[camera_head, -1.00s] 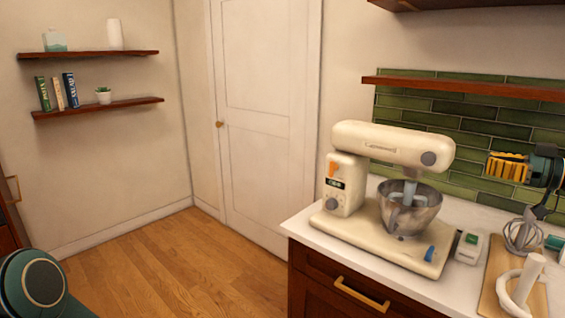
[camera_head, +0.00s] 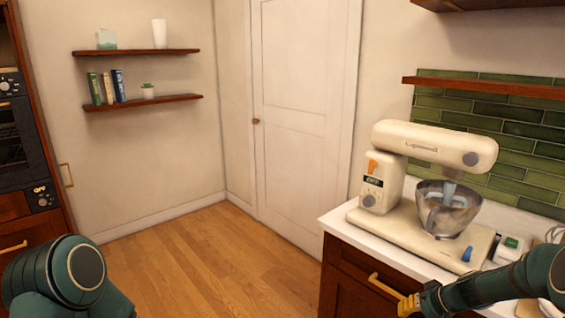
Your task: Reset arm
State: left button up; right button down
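My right arm comes in from the right edge, low in front of the counter.
A cream stand mixer (camera_head: 425,160) with a metal bowl (camera_head: 448,208) stands on the white counter (camera_head: 345,222). A small white box (camera_head: 508,248) is beside it. A dark oven (camera_head: 15,140) is at the left. Open wooden floor (camera_head: 190,260) lies between, before a white door (camera_head: 300,110).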

jog(key=s+a+f+g+h, duration=0.2)
jog(key=s+a+f+g, duration=0.1)
jog(key=s+a+f, duration=0.8)
jog(key=s+a+f+n, duration=0.1)
jog(key=s+a+f, duration=0.2)
jog(key=s+a, duration=0.8)
jog(key=a, duration=0.2)
jog(key=shift+s+a, duration=0.3)
jog(key=shift+s, duration=0.1)
jog(key=shift+f, duration=0.1)
